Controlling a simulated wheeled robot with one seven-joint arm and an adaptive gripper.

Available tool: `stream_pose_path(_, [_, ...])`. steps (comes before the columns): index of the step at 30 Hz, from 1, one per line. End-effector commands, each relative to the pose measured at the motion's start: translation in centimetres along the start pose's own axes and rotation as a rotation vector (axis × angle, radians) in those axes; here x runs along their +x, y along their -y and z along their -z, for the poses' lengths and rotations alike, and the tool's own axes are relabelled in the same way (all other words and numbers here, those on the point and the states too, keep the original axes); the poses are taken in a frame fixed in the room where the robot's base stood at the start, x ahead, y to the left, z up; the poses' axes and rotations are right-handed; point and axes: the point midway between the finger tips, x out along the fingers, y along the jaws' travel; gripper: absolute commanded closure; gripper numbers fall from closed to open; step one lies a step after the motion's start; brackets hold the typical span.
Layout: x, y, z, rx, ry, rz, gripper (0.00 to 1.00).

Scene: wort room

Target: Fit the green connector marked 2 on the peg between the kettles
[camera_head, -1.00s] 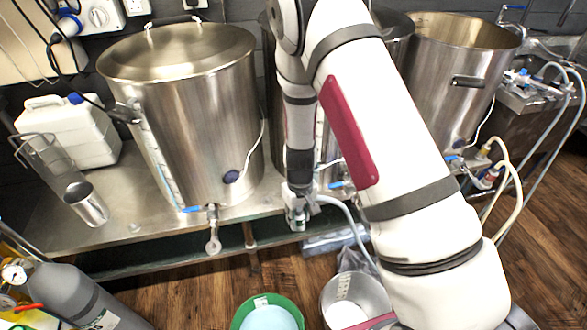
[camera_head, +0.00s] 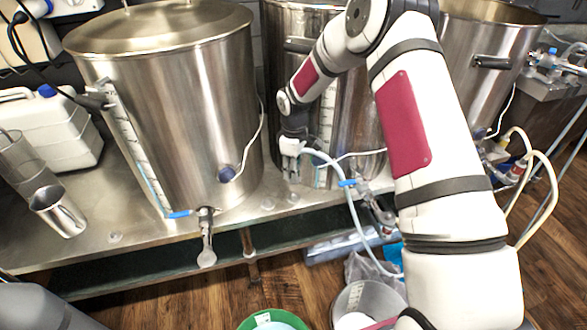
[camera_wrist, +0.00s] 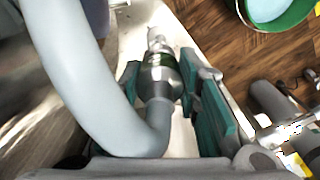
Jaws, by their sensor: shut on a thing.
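My gripper (camera_head: 290,168) is above the bench, in the gap between the lidded kettle (camera_head: 170,110) and the middle kettle (camera_head: 350,120). In the wrist view, my gripper (camera_wrist: 165,85) has its teal finger pads on both sides of a grey metal connector with a dark green band (camera_wrist: 160,60), and holds it. A pale hose (camera_wrist: 90,75) runs from the connector and curves back past the left finger. No number can be read on it. Small clear fittings (camera_head: 268,204) stand on the bench just below the gripper; I cannot tell which is the peg.
The lidded kettle's tap (camera_head: 206,240) sticks out over the bench edge. A white canister (camera_head: 45,130) and a steel cup (camera_head: 58,210) stand at the left. A green bucket (camera_head: 268,320) and a clear bucket (camera_head: 362,305) are on the floor. The hose loops down at the right.

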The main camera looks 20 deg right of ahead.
Motion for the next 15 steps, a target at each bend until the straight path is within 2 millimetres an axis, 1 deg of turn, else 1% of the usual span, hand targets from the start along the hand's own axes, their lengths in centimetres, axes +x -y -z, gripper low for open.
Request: stream_pose_path(15, [4.6, 0.0, 0.0, 0.001, 0.0, 0.0, 1.0])
